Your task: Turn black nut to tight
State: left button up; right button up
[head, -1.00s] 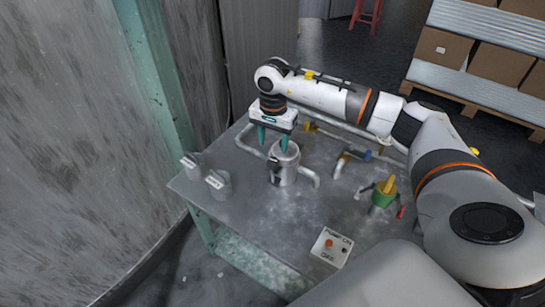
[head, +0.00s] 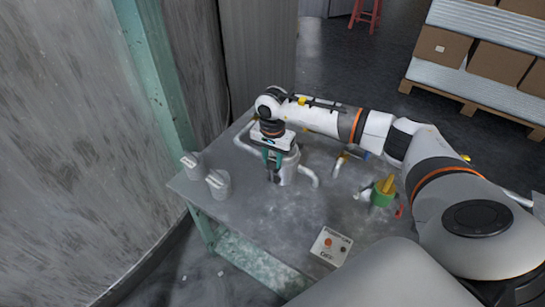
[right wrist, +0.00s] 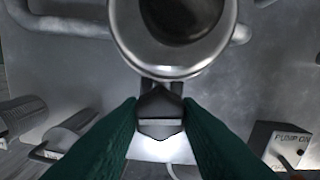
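The black nut (right wrist: 160,112) sits on the near side of a round metal vessel in the right wrist view. In the head view it is a small dark piece (head: 274,172) on the vessel's front, partly covered by my gripper. My right gripper (right wrist: 161,101) has its two green fingers on either side of the nut, close against its flanks; the contact faces are hard to see. In the head view the right gripper (head: 272,160) is down at the vessel's front. My left gripper is not in view.
The metal vessel (head: 288,176) stands on a grey table (head: 290,222) with tubing beside it. A green pot (head: 382,194) with a yellow piece is right. A pump switch box (head: 331,245) sits at the front edge.

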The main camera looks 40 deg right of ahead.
aim_at(273, 160)
jog(key=shift+c, duration=1.1)
jog(key=shift+m, duration=0.9)
jog(key=o, duration=1)
jog(key=shift+r, duration=0.1)
notch_tip(273, 160, up, 12)
jog(key=b, duration=0.1)
